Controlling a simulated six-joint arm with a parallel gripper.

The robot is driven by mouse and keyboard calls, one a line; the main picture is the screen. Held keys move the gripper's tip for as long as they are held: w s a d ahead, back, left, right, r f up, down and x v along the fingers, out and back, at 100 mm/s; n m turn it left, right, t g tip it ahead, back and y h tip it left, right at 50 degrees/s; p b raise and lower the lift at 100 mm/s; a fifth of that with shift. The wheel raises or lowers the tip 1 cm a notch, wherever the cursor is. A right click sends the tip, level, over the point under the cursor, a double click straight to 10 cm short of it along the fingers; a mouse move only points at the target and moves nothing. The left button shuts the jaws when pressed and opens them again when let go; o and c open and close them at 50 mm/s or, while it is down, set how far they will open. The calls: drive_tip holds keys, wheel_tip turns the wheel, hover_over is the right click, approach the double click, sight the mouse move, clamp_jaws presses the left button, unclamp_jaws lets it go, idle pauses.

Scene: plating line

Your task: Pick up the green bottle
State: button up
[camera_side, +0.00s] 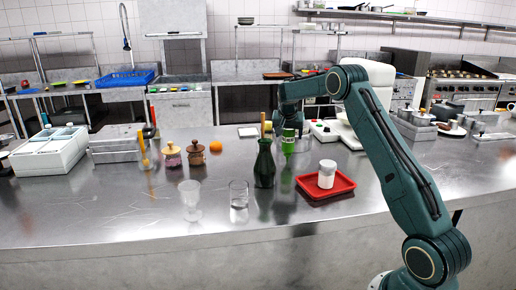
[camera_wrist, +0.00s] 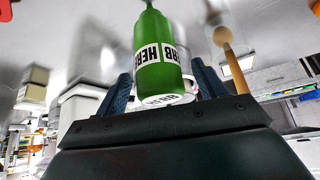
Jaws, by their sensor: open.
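The green bottle (camera_side: 289,146) with a white label stands on the steel counter, just behind and right of a dark green vase. In the wrist view the bottle (camera_wrist: 160,65) appears upside down, with "HERB" lettering on its label. My gripper (camera_side: 289,130) reaches down from above at the bottle's upper part. In the wrist view my gripper (camera_wrist: 163,84) has its two blue fingers apart, one on each side of the bottle. Gaps show between fingers and bottle; the gripper is open.
The dark green vase (camera_side: 264,165) stands close by. A red tray (camera_side: 340,186) with a white jar (camera_side: 326,174) is to the right. A clear glass (camera_side: 239,194) and a goblet (camera_side: 191,199) stand front left. A wooden utensil (camera_wrist: 232,62) shows close to the right finger.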

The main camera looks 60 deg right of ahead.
drive_tip(key=c, duration=0.8)
drive_tip(key=shift+r, duration=0.1)
drive_tip(key=shift+r, duration=5)
